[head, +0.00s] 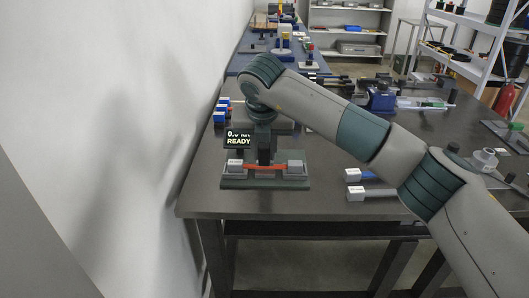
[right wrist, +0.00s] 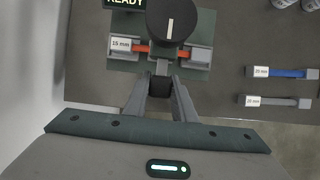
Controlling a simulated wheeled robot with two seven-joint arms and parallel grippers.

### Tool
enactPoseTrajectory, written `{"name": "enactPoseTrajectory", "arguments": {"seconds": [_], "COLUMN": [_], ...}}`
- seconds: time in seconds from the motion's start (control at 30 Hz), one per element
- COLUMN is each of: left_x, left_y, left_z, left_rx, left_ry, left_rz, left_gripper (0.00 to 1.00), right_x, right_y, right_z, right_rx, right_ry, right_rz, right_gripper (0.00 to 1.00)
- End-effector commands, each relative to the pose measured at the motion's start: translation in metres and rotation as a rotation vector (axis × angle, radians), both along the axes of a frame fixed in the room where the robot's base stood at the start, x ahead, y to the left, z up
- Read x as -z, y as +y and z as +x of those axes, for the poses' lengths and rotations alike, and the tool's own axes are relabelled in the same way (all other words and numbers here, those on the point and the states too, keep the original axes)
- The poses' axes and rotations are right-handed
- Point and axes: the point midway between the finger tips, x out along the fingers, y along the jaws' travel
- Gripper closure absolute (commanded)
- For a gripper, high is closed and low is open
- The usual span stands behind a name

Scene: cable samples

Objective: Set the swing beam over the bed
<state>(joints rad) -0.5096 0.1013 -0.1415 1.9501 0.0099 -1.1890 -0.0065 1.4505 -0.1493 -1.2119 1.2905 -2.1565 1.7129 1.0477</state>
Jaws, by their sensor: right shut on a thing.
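The bed (head: 235,183) is a dark green plate on the near left of the table, also in the right wrist view (right wrist: 200,70). Grey clamp blocks stand at both ends, with a red cable sample (head: 280,167) between them. The left block carries a "15 mm" label (right wrist: 121,44). My right gripper (head: 264,158) points down over the bed. In the right wrist view its fingers are shut on a small black grip (right wrist: 161,86), seemingly part of the swing beam. A round black knob (right wrist: 172,24) with a white line covers the middle of the sample. My left gripper is out of view.
A display (head: 238,139) reading "READY" stands behind the bed. A white wall is close on the left. More devices stand farther back; the table's front edge is near the bed.

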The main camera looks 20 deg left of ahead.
Motion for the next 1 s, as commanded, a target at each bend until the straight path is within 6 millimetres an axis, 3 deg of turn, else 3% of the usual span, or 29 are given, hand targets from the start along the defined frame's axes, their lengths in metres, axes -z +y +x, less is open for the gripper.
{"name": "enactPoseTrajectory", "arguments": {"seconds": [0.2, 0.23, 0.3, 0.73, 1.0], "left_x": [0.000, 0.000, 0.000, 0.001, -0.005], "left_y": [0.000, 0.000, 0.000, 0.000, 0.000], "left_z": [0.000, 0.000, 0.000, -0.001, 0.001], "left_rx": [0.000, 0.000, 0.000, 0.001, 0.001], "left_ry": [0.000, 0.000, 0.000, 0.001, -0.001], "left_rz": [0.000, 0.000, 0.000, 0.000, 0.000], "left_gripper": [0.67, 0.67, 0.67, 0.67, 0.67], "right_x": [-0.002, -0.002, -0.002, -0.004, -0.028], "right_y": [0.002, 0.002, 0.002, 0.001, -0.002], "right_z": [0.000, 0.000, 0.000, -0.001, -0.011], "right_rx": [0.001, 0.000, 0.001, -0.001, -0.001], "right_ry": [-0.005, -0.005, -0.005, -0.002, -0.004], "right_rz": [0.005, 0.006, 0.005, 0.003, 0.004], "right_gripper": [1.00, 0.74, 0.58, 0.58, 0.58]}}
